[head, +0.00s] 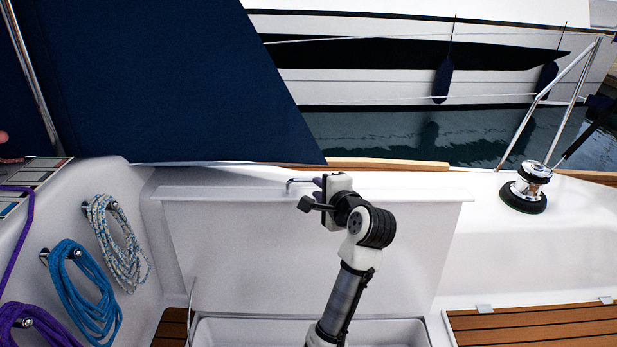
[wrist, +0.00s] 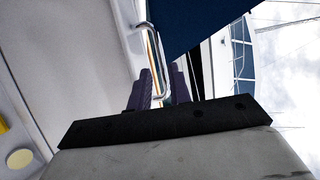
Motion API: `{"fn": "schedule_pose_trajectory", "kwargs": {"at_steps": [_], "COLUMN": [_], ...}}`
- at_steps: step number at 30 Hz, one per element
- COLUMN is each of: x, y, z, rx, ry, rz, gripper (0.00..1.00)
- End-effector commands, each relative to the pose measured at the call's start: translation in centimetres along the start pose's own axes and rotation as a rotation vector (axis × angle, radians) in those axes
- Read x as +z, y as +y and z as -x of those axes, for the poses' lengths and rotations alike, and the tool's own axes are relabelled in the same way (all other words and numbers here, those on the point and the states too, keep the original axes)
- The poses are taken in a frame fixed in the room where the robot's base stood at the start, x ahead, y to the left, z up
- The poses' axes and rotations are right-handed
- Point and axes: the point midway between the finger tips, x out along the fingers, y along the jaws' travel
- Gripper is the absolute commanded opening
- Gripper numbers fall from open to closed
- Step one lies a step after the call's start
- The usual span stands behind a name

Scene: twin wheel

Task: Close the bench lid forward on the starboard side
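The white bench lid (head: 235,245) stands raised, near upright, behind the open bench locker (head: 270,330) in the head view. A thin metal handle (head: 298,181) sits at its top edge. My gripper (head: 320,187) is at the right part of this handle. In the wrist view my gripper's dark purple fingers (wrist: 160,92) are apart, with the bent metal handle (wrist: 153,50) between them. A gap shows, so the gripper looks open around the bar. The lid's pale face (wrist: 75,50) fills the left of the wrist view. My wrist hides the handle's right end in the head view.
Coiled ropes, blue (head: 82,295) and white (head: 118,245), hang on the left wall. A winch (head: 525,188) stands on the right coaming. A blue cloth (head: 180,80) hangs behind the lid. A slatted wooden seat (head: 540,328) is at lower right.

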Motion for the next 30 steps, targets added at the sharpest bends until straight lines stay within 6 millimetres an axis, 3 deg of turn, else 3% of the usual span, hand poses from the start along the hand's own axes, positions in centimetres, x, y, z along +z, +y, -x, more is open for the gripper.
{"fn": "schedule_pose_trajectory", "kwargs": {"at_steps": [6, 12, 23, 28, 30], "x": [0.1, 0.0, 0.0, 0.0, 0.0], "y": [-0.3, -0.1, -0.1, -0.1, -0.1], "z": [-4.4, -6.8, -7.4, -7.4, -7.4], "rx": [0.000, 0.000, -0.002, -0.002, -0.002], "ry": [-0.002, 0.000, 0.001, 0.001, 0.001], "rz": [-0.001, 0.001, 0.002, 0.002, 0.002], "gripper": [0.20, 0.20, 0.20, 0.01, 0.00]}}
